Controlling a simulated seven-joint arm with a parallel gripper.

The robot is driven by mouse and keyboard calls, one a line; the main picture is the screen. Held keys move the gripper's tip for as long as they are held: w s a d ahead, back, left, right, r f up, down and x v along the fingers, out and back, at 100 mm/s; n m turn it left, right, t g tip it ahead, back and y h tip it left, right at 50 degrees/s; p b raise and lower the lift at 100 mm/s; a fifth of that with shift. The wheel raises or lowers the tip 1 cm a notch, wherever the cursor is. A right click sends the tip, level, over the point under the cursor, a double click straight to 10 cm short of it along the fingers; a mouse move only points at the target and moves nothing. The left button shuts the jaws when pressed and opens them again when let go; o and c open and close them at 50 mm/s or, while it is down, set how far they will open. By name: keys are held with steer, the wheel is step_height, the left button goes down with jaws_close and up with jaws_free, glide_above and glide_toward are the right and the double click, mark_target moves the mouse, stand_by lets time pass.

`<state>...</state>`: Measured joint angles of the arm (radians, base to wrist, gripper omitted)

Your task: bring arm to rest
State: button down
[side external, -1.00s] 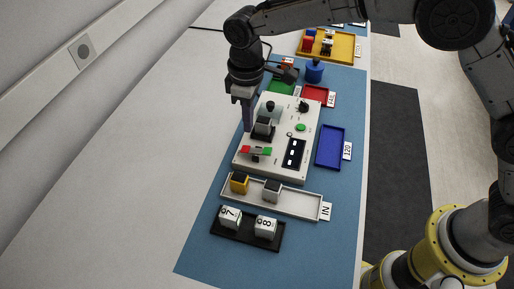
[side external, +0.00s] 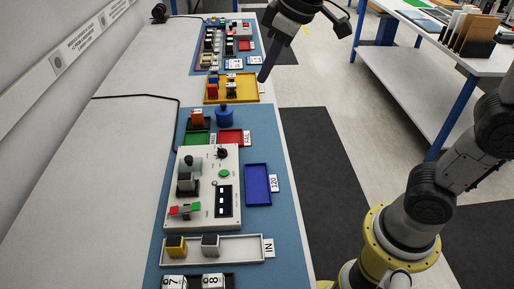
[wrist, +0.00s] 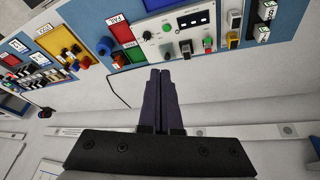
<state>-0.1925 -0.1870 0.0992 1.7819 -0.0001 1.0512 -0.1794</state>
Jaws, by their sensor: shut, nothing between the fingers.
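My gripper (side external: 263,78) is up at the top of the side external view, its dark fingers pointing down in front of the right edge of the yellow tray. In the wrist view my gripper (wrist: 160,72) has its two fingers together with nothing between them. It is clear of the white control panel (side external: 233,164), which also shows in the wrist view (wrist: 175,25). I cannot tell its exact height above the bench.
A blue tray (side external: 257,184), a red tray (side external: 231,136), a green tray (side external: 196,138) and a blue knobbed piece (side external: 224,117) surround the panel. A white tray (side external: 190,255) holds a yellow and a grey block. The yellow tray (side external: 244,91) stands farther back.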

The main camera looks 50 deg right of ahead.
steer(key=s+d+m+t, duration=0.15)
steer(key=s+d, duration=0.35)
steer(key=s, duration=0.6)
steer(key=s+d+f+m, duration=0.1)
steer(key=s+f+m, duration=0.1)
steer(key=s+f, duration=0.5)
steer(key=shift+s+d+f+m+h, duration=0.2)
steer(key=shift+d+f+m+h, duration=0.2)
steer(key=shift+f, duration=0.4)
steer(key=shift+g, duration=0.25)
